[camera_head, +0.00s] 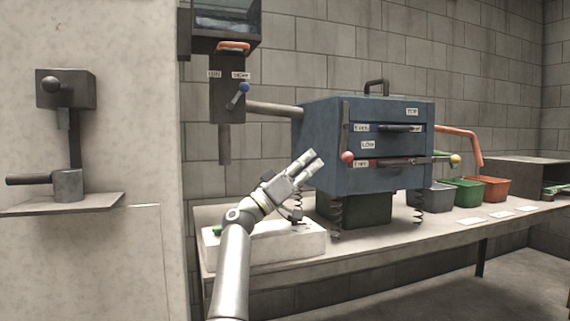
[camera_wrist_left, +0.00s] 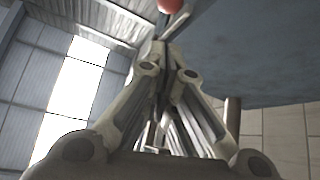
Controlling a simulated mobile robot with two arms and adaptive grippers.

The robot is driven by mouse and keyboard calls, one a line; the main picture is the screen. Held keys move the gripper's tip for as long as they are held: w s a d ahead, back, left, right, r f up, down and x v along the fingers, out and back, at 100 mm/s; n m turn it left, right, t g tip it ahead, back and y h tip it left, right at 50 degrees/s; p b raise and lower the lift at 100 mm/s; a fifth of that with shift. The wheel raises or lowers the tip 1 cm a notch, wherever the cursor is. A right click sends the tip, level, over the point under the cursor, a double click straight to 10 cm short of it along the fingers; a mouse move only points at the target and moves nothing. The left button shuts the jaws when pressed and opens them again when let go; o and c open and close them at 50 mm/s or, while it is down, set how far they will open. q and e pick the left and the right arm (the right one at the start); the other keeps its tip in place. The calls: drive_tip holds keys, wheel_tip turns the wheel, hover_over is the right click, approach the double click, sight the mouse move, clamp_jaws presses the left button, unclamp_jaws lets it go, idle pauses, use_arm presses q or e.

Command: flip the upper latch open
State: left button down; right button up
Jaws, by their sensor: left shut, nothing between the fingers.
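A blue box (camera_head: 325,145) with labels on its front stands on springs above the table. A dark bar (camera_head: 400,128) lies across its upper slot, level; it is too small to tell whether this is the upper latch. A dark lever (camera_head: 405,162) crosses the lower slot, near a red ball (camera_head: 347,157) at the left and a yellow ball (camera_head: 454,159) at the right. My left gripper (camera_head: 314,158) is shut and empty, in front of the box's left side, left of the red ball. In the left wrist view, a red ball (camera_wrist_left: 170,5) shows beyond the closed fingertips (camera_wrist_left: 160,52).
Springs (camera_head: 335,217) and a dark green bin (camera_head: 362,209) are under the box. Grey, green (camera_head: 468,192) and orange bins stand at the right on the table (camera_head: 400,242). A pipe (camera_head: 275,109) joins the box to a wall unit with a blue-knobbed lever (camera_head: 243,88).

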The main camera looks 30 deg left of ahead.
use_arm(q)
drive_tip(key=s+a, duration=0.3)
drive_tip(key=s, duration=0.3)
drive_tip(key=shift+a, duration=0.35)
